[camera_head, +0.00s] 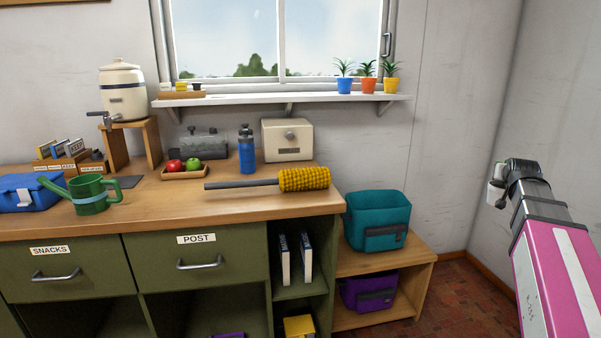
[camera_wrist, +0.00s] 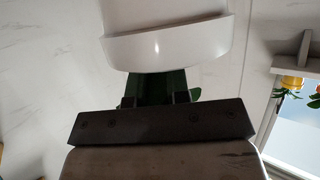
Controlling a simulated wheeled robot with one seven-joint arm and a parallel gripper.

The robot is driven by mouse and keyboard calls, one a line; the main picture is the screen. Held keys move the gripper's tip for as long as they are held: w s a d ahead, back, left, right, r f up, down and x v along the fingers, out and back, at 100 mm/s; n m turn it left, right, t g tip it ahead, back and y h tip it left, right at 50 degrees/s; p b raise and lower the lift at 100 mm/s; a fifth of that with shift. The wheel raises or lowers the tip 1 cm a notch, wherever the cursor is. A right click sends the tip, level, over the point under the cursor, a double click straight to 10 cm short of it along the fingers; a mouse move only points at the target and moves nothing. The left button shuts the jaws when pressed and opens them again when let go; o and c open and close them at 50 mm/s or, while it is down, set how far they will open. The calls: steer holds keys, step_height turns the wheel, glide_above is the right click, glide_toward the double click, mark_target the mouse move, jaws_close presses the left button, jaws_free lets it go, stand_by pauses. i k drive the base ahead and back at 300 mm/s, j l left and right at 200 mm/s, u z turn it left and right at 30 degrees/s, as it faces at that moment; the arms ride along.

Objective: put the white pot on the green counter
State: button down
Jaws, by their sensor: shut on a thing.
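The white pot (camera_wrist: 168,48) fills the top middle of the wrist view, seen close up with its rim band toward me. A bit of green leaf shows just below it. My gripper (camera_wrist: 160,92) is shut on the pot; its fingertips are partly hidden behind the rim. In the head view my gripper (camera_head: 499,187) is at the right, up in front of the grey wall, with a small part of the white pot (camera_head: 493,193) showing. The green counter (camera_head: 150,212), with a wooden top and green drawers, stands at left and centre, well apart from my gripper.
On the counter are a yellow roller brush (camera_head: 304,180), a blue bottle (camera_head: 246,152), a green watering can (camera_head: 91,193), a fruit tray (camera_head: 187,173) and a cream box (camera_head: 287,140). A teal bin (camera_head: 377,220) stands on the low shelf. The counter's front middle is bare.

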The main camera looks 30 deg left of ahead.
mark_target(157, 200)
steer(key=k+j+z, duration=0.2)
steer(key=k+z, duration=0.3)
steer(key=k+j+z, duration=0.1)
steer(key=k+z, duration=0.2)
steer(key=z, duration=0.2)
steer(key=k+j, duration=0.1)
steer(key=k, duration=0.5)
steer(key=k+u, duration=0.1)
steer(key=u, duration=0.3)
steer(key=k+j+u, duration=0.1)
steer(key=u, duration=0.25)
steer(key=k+j+u, duration=0.1)
steer(key=u, duration=0.3)
